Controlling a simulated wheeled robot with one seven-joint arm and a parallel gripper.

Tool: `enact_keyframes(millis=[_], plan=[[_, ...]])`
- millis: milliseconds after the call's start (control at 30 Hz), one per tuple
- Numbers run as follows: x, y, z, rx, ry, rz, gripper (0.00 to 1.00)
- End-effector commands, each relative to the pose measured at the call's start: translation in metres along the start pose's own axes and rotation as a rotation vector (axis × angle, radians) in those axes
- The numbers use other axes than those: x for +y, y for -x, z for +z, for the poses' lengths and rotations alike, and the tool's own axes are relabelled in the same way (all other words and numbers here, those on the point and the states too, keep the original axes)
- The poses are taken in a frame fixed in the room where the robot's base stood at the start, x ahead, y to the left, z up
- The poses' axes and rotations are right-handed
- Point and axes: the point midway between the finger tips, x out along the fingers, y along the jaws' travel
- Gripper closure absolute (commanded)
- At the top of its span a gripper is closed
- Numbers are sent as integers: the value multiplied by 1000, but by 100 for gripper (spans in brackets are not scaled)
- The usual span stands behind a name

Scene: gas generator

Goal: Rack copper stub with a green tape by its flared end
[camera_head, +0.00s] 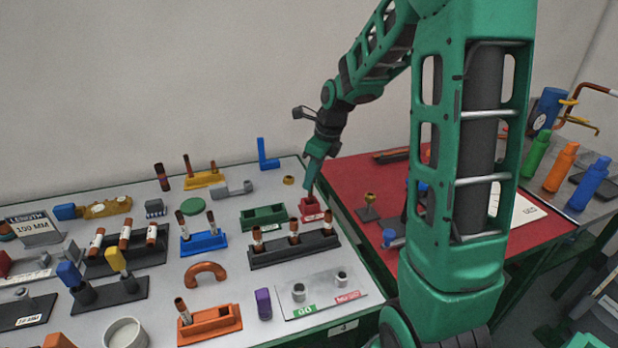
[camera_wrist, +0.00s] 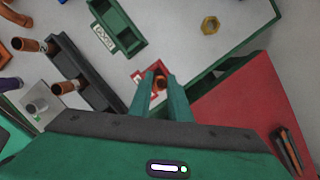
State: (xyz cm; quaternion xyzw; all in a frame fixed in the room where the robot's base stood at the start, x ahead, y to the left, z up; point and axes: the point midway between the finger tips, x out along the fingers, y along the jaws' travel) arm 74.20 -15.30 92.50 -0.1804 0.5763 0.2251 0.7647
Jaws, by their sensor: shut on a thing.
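My gripper (camera_head: 311,188) reaches down at the right end of the table, over a small red block-shaped holder (camera_head: 311,212). In the wrist view my gripper (camera_wrist: 160,92) is shut on a copper stub (camera_wrist: 160,79), whose end shows between the fingertips at the red holder (camera_wrist: 153,72). I cannot tell whether the stub is seated in the holder or just above it. No green tape or flare can be made out on it; the fingers hide most of it. A green rack (camera_head: 264,217) with a label stands to the left of the red holder and looks empty.
A black rack (camera_head: 293,250) with several copper stubs stands close in front. Blue (camera_head: 203,243), yellow (camera_head: 203,179) and orange (camera_head: 210,325) racks holding stubs are further left. A brass nut (camera_head: 288,180) lies behind. A red-topped table (camera_head: 370,185) adjoins on the right.

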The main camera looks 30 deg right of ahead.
Motion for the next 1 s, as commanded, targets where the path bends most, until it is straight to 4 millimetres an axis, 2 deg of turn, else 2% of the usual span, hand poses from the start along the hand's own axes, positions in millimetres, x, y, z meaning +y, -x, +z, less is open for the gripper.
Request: enact_keyframes(millis=[1000], plan=[[0,-25,-7,0,0,0,99]])
